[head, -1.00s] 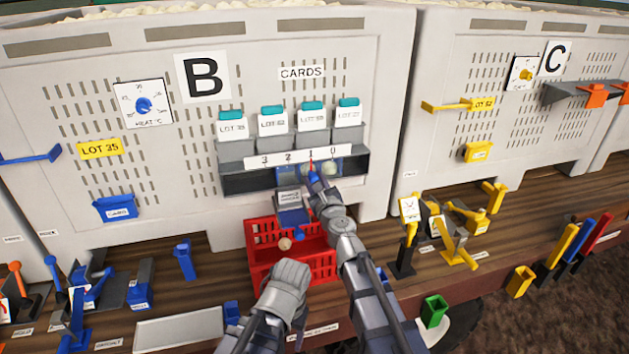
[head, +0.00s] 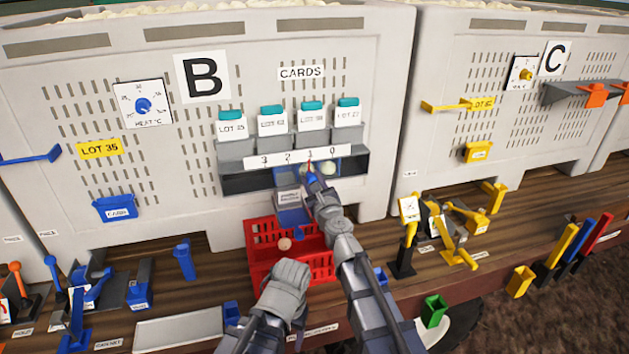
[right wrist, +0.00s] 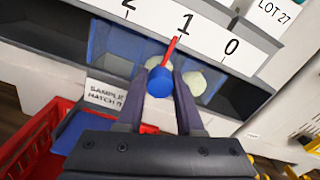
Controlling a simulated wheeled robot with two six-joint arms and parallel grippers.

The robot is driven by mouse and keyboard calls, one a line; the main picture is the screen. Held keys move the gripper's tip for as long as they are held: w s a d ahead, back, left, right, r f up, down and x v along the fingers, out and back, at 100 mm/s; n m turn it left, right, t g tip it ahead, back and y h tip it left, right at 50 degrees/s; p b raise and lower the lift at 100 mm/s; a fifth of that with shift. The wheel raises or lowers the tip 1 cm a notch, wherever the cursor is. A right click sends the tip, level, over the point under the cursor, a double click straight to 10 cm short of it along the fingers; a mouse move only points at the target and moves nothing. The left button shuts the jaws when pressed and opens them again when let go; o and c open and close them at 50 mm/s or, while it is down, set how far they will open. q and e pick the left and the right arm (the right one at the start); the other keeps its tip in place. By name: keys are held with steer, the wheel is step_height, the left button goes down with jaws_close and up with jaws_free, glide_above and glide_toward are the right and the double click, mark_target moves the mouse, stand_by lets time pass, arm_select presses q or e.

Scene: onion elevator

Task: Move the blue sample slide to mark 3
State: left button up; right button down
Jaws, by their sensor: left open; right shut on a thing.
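The blue sample slide (right wrist: 105,47) is a see-through panel in the dark slot under the white number strip (head: 299,156). It has a blue knob (right wrist: 159,84) and a red pointer (right wrist: 172,48). The pointer stands at about mark 1; mark 3 is further left on the strip in the head view. My right gripper (head: 316,186) is shut on the knob, with a finger on each side in the right wrist view (right wrist: 159,95). Pale onions (right wrist: 195,82) show behind the panel. My left gripper (head: 289,272) is open and empty, low in front of the red crate.
The red crate (head: 321,267) stands below the slot with an onion (head: 284,244) in it. A label reading SAMPLE HATCH (right wrist: 103,95) hangs under the slot. Card holders (head: 236,149) sit above the strip. Yellow levers (head: 460,243) stand to the right.

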steer(key=a, duration=0.2)
steer(key=s+a, duration=0.1)
steer(key=a, duration=0.3)
steer(key=shift+s, duration=0.3)
steer(key=shift+d, duration=0.1)
steer(key=c, duration=0.5)
jaws_free()
steer(key=shift+c, duration=0.2)
glide_toward(288, 176)
steer(key=shift+v, duration=1)
